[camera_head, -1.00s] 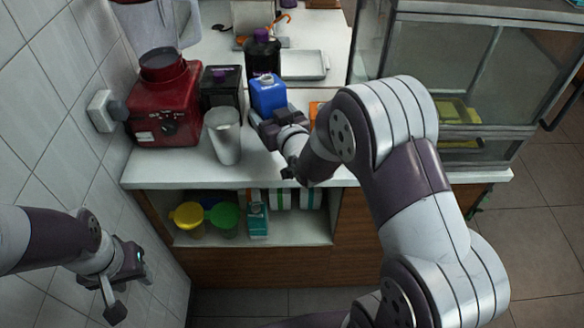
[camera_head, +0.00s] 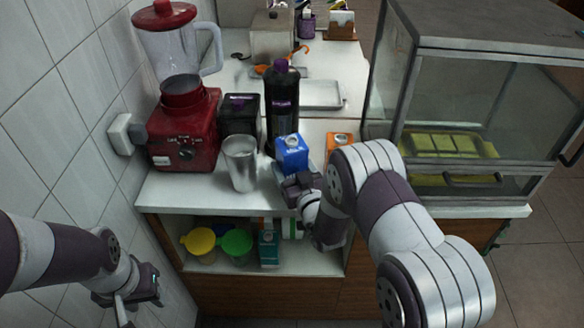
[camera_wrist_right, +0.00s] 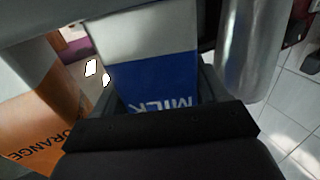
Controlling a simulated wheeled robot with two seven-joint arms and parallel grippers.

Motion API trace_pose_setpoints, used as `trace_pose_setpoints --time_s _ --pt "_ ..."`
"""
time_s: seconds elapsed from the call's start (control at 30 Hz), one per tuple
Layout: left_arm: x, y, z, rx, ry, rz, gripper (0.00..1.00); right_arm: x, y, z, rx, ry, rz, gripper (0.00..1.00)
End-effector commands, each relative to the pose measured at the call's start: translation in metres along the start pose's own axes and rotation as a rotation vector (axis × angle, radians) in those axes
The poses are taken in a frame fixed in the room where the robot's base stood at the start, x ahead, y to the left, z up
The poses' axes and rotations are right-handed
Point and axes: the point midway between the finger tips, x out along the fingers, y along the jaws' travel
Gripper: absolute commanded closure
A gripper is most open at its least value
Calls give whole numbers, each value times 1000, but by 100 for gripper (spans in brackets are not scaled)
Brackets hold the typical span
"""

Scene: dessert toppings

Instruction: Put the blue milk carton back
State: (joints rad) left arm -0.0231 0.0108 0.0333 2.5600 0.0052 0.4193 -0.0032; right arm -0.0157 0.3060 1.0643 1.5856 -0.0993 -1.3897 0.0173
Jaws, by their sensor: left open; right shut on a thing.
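The blue milk carton (camera_head: 292,152) is over the counter, between the metal cup (camera_head: 240,163) and the orange carton (camera_head: 338,142). My right gripper (camera_head: 299,182) is shut on its lower part from the front. In the right wrist view the blue and white carton (camera_wrist_right: 155,80) fills the middle between the fingers, with the letters MILK partly hidden. Whether its base touches the counter is hidden. My left gripper (camera_head: 137,301) is open and empty at the lower left, away from the counter.
A red blender (camera_head: 185,130), a black carton (camera_head: 240,112) and a tall dark bottle (camera_head: 282,105) stand behind. A glass case (camera_head: 470,120) is at right. The shelf below holds yellow (camera_head: 199,243) and green (camera_head: 236,244) lidded containers and cartons. The orange carton and metal cup flank the milk closely.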

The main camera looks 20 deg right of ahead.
Motion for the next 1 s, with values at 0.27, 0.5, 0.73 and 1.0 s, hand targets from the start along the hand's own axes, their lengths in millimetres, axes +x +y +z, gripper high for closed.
trace_pose_setpoints --time_s 0.27,0.5,0.73,1.0 --pt "3 0 0 0 0 0 57 0 0 3 0 0 0 11" --pt "3 0 0 0 0 0 57 0 0 2 0 -1 0 2" --pt "2 0 0 0 0 0 57 -18 0 0 0 -2 1 2" --pt "6 0 1 0 0 0 57 -90 0 0 0 -3 2 2"
